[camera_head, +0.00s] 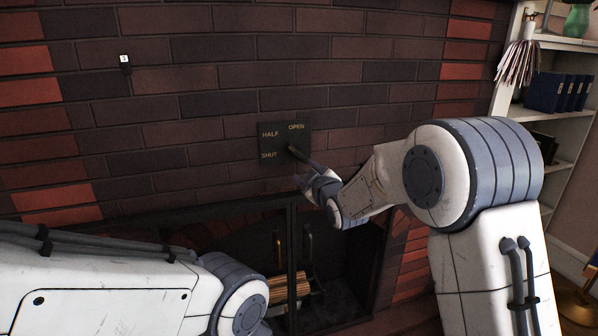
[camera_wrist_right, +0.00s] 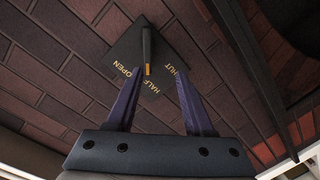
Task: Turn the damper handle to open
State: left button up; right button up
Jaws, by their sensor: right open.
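The dark damper plate (camera_head: 272,144) is on the brick chimney face, with the words HALF, OPEN and SHUT on it. It also shows, turned round, in the right wrist view (camera_wrist_right: 132,53). The damper handle (camera_wrist_right: 147,48) is a slim dark bar with an orange mark near its end, which lies by the HALF word. In the head view the handle (camera_head: 292,147) is small and partly hard to make out. My right gripper (camera_head: 303,166) is open at the plate's lower right. In the wrist view its fingertips (camera_wrist_right: 158,74) appear either side of the handle's end; contact cannot be told. My left gripper is out of view.
Below is the dark-framed fireplace (camera_head: 291,240) with logs (camera_head: 288,287) inside. A small tag marked 3 (camera_head: 124,60) is on the bricks at left. White shelves (camera_head: 510,112) with blue books (camera_head: 545,92) stand at right. My left forearm crosses the lower left.

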aim_at(299, 156)
pick_arm(q)
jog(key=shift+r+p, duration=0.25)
jog(key=shift+p, duration=0.35)
pick_arm(e)
jog(key=shift+n+t, duration=0.3)
jog(key=shift+t, duration=0.5)
jog(key=x, duration=0.4)
jog(key=d+x, duration=0.1)
jog(key=x, duration=0.7)
jog(key=shift+w+d, duration=0.25)
jog(key=shift+d, duration=0.1)
grip_shut()
